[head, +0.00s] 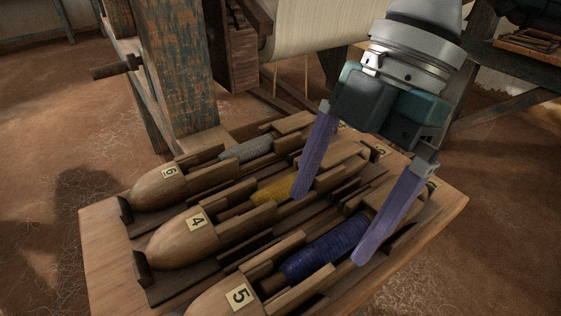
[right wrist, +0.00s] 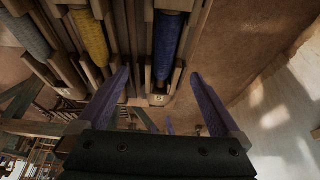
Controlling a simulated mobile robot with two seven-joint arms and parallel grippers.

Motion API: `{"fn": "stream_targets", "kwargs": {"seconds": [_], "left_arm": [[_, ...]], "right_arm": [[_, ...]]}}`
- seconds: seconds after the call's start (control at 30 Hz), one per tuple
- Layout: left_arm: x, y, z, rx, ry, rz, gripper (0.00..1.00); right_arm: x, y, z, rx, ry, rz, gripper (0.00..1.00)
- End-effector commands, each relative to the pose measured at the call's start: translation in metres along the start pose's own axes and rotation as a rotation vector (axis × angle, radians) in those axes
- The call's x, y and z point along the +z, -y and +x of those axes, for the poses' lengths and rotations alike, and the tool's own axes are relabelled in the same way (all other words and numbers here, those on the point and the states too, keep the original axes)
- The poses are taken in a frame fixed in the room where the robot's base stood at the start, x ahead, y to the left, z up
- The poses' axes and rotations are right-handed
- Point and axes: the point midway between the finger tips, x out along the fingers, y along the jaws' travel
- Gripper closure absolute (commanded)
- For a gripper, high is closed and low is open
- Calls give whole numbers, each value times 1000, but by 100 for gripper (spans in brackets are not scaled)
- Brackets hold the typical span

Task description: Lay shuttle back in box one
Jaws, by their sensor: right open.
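Three wooden shuttles lie side by side in dark slots on a wooden board (head: 103,240). Shuttle 6 (head: 150,190) holds grey yarn, shuttle 4 (head: 185,240) yellow yarn and shuttle 5 (head: 215,298) dark blue yarn. My right gripper (head: 332,228) is open and empty, with its purple fingers apart above the far part of shuttle 5. In the right wrist view the blue yarn (right wrist: 166,38) lies between and beyond the open fingertips (right wrist: 160,75). I cannot tell which slot is box one. The near end of shuttle 5 is cut off. My left gripper is not in view.
A worn wooden loom post (head: 178,65) stands behind the board, with a roll of pale cloth (head: 325,28) beside it. A wooden peg (head: 115,70) sticks out at left. The brown floor (head: 500,230) is clear to the right.

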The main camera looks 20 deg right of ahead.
Motion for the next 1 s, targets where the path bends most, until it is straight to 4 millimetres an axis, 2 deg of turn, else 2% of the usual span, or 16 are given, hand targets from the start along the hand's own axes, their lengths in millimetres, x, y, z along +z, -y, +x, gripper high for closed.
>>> {"fn": "stream_targets", "kwargs": {"seconds": [0.3,0.57,1.0], "left_arm": [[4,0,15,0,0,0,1],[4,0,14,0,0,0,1],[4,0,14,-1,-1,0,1]], "right_arm": [[2,6,46,-1,-3,-1,0],[2,6,50,0,-1,-1,0],[2,6,49,1,-2,-2,48]]}}
